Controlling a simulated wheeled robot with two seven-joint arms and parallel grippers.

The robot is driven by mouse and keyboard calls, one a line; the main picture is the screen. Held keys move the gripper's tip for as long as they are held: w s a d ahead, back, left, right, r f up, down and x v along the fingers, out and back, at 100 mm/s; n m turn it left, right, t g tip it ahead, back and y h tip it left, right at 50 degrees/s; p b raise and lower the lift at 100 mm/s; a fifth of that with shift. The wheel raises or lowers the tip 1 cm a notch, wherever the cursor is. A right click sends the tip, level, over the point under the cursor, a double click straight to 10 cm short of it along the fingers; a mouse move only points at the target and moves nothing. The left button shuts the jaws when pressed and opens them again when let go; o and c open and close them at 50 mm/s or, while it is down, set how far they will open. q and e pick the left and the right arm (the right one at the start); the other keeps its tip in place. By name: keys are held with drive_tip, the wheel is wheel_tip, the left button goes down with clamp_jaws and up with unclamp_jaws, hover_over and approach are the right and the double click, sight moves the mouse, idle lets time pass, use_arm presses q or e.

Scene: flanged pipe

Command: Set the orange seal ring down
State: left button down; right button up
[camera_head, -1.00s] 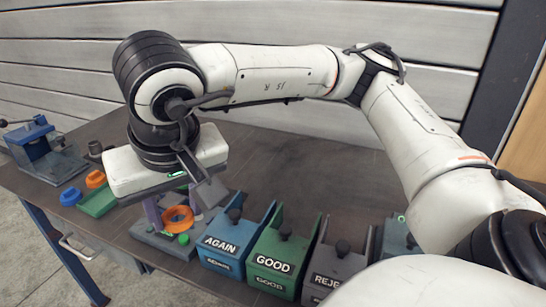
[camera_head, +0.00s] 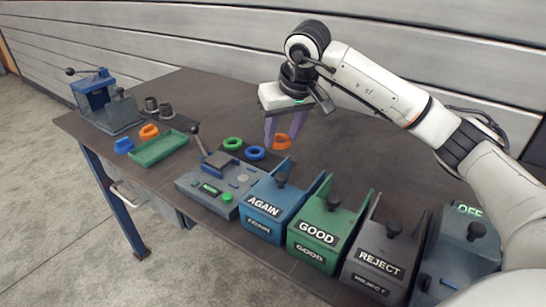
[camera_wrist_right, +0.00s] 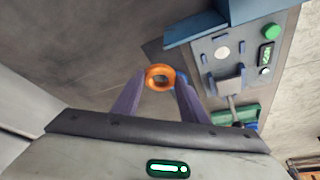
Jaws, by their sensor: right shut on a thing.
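An orange seal ring (camera_head: 282,142) sits between the purple fingertips of my right gripper (camera_head: 281,138), which is shut on it. In the right wrist view the ring (camera_wrist_right: 160,70) lies roughly flat across the fingertips, its hole visible. The gripper points down behind the AGAIN bin, at the right of a dark mat area with a green ring (camera_head: 233,144) and a blue ring (camera_head: 255,153). I cannot tell whether the held ring touches the surface. My left gripper is not in view.
The AGAIN bin (camera_head: 262,209), GOOD bin (camera_head: 319,236) and REJECT bin (camera_head: 380,264) line the front edge. A lever station (camera_head: 205,188) stands left of them. The green tray (camera_head: 158,149) and a blue clamp fixture (camera_head: 97,92) are farther left. The table behind the bins is clear.

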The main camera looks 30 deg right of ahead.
sight(283, 149)
drive_tip(key=shift+f, duration=3.05)
drive_tip(key=shift+f, duration=0.1)
drive_tip(key=o, duration=1)
drive_tip(key=shift+r, duration=0.3)
drive_tip(key=v, duration=1.1)
drive_tip(key=shift+s+a+r, duration=0.1)
drive_tip(key=shift+s+r, duration=0.15)
